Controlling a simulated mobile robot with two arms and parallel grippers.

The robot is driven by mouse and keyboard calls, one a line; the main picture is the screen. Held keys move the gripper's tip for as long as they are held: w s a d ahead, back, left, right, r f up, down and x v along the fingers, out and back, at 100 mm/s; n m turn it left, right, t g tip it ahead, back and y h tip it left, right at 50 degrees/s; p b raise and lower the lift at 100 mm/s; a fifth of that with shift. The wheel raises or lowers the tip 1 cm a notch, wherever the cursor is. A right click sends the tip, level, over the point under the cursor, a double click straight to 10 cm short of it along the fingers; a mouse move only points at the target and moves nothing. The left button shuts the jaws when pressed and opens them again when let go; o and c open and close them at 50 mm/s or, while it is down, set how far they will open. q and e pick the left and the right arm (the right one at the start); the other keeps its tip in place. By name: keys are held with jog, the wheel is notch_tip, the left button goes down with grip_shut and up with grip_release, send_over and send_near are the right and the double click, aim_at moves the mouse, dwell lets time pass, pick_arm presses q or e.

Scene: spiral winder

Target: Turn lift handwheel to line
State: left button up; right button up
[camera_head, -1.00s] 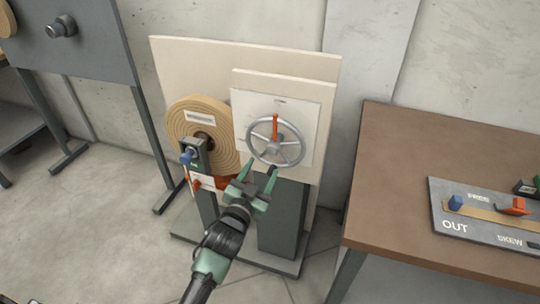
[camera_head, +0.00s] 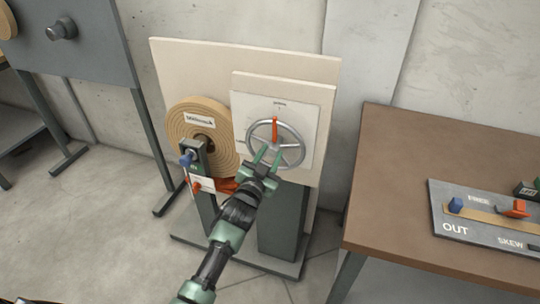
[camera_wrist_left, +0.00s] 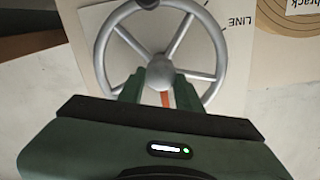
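The lift handwheel (camera_head: 292,164) is a silver spoked wheel on a pale plate (camera_head: 309,111), with an orange-red pointer (camera_head: 275,128) standing nearly upright from its hub. My left gripper (camera_head: 270,153) is at the lower front of the wheel, its two fingers parted. In the left wrist view, the handwheel (camera_wrist_left: 101,52) appears with the gripper fingers (camera_wrist_left: 160,75) either side of the hub area, and part of the orange-red pointer (camera_wrist_left: 167,98) shows between them. Contact cannot be told. The word LINE (camera_wrist_left: 238,22) is printed on the plate, upside down in this view. My right gripper is out of view.
A tan paper roll (camera_head: 183,135) and a blue-knobbed lever (camera_head: 186,158) stand left of the wheel. A brown table (camera_head: 400,200) with a grey control panel (camera_head: 480,235) is at the right. Open floor (camera_head: 90,230) lies at the left.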

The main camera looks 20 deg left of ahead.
pick_arm(q)
grip_shut()
jog(key=shift+f, duration=0.1)
dwell(1.0)
